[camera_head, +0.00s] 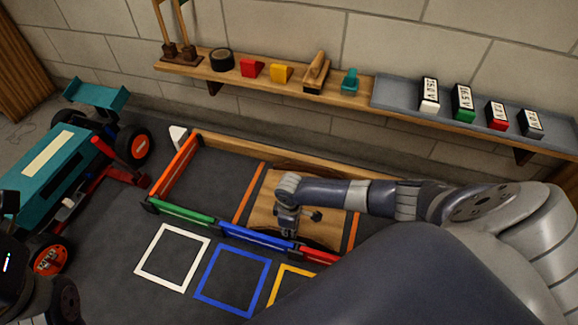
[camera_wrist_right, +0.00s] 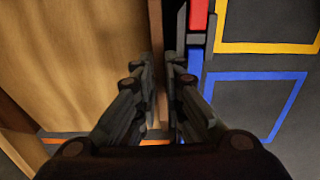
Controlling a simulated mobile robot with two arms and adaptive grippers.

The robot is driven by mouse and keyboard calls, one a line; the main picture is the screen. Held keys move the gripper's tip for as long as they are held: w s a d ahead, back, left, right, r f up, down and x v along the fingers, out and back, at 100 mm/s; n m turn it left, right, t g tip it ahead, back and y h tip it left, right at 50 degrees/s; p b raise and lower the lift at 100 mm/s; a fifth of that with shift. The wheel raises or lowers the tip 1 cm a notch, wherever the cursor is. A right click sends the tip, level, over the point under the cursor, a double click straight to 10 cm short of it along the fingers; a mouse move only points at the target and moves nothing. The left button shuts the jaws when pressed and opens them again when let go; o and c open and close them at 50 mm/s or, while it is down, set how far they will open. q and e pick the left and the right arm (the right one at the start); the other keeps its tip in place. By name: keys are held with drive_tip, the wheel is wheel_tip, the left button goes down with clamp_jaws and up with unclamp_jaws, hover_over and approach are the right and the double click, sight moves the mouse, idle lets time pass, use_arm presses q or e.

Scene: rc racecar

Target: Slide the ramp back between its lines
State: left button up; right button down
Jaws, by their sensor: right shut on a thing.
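The wooden ramp (camera_head: 266,205) lies on the dark floor inside the framed bay, partly hidden by my right arm. One orange line (camera_head: 248,196) runs close along its left side and another orange line (camera_head: 353,232) shows to its right. My right gripper (camera_head: 288,230) is at the ramp's front edge, shut on it. In the right wrist view, the fingers (camera_wrist_right: 162,85) close around the ramp's upright front board, with the broad wooden face (camera_wrist_right: 75,60) to the left. A dark part of my left arm shows at the lower left; its fingers are unclear.
Green (camera_head: 180,211), blue (camera_head: 256,237) and red (camera_head: 318,256) rails border the bay's front. White (camera_head: 173,258), blue and yellow squares mark the floor. A teal car (camera_head: 50,170) stands left. A wall shelf (camera_head: 225,77) holds blocks and labelled packs.

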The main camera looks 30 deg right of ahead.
drive_tip(key=shift+s+d+f, duration=0.25)
drive_tip(key=shift+s, duration=0.15)
drive_tip(key=c, duration=1.6)
unclamp_jaws()
drive_tip(key=shift+w+a, duration=0.15)
drive_tip(key=shift+w+a+r, duration=0.1)
drive_tip(key=shift+w+r, duration=0.05)
drive_tip(key=shift+r, duration=0.05)
wheel_tip(320, 180, up, 12)
drive_tip(key=shift+f, duration=0.1)
